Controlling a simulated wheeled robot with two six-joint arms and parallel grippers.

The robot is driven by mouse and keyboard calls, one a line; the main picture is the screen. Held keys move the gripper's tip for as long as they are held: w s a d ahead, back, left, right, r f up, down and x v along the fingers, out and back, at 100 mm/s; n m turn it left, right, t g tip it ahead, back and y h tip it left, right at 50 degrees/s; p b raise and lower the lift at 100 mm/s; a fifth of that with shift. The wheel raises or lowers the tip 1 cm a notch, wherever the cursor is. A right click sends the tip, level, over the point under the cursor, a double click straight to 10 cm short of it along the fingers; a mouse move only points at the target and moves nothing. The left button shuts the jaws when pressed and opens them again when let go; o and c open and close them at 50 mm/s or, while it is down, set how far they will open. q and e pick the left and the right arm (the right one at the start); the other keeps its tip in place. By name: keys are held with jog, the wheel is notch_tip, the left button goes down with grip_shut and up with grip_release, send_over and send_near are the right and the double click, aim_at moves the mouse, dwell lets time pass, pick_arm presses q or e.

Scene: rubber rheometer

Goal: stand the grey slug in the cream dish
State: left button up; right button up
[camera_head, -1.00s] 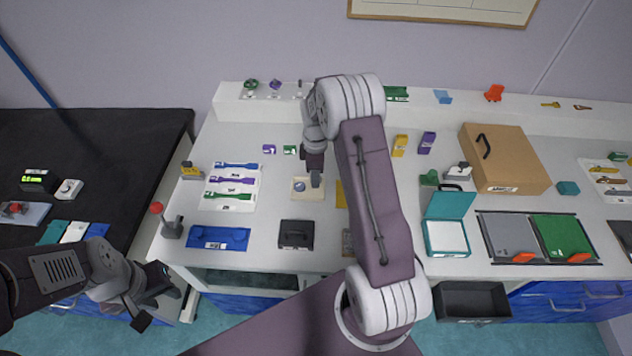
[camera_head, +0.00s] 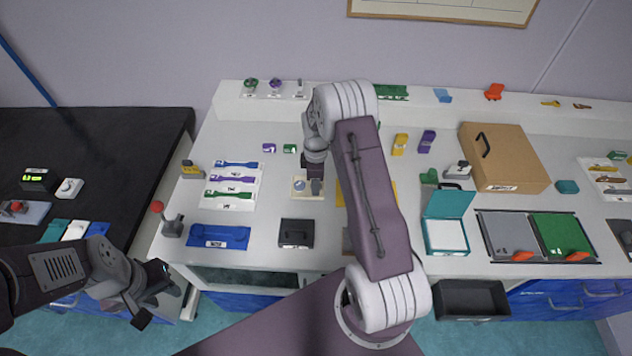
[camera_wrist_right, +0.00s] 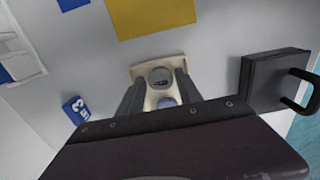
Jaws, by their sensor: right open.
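The cream dish (camera_head: 295,194) lies on the white table left of centre, partly hidden by my right gripper (camera_head: 315,188). It also shows in the right wrist view (camera_wrist_right: 142,70). My right gripper (camera_wrist_right: 157,97) points down over the dish with its fingers apart. A round grey piece (camera_wrist_right: 160,75), which looks like the grey slug seen from above, is at the dish between the fingers. I cannot tell how deep it sits. A pale blue disc (camera_wrist_right: 168,102) is beside it on the dish. My left gripper (camera_head: 155,298) is open and empty at the table's front left, away from the dish.
A black handled box (camera_head: 296,234) stands in front of the dish. A yellow sheet (camera_wrist_right: 150,15) lies to its right. A white tray with coloured strips (camera_head: 230,188) is to its left, and a blue tray (camera_head: 219,238) is nearer the front.

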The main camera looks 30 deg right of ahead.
notch_tip(320, 180, up, 12)
jog(key=b, duration=0.1)
jog(key=s+a+m, duration=0.5)
jog(key=s+m, duration=0.1)
jog(key=s, duration=0.3)
jog(key=s+a+m+t, duration=0.1)
jog(key=s+a+m, duration=0.5)
jog(key=s, duration=0.3)
jog(key=shift+s+f, duration=0.2)
jog(key=shift+f, duration=0.2)
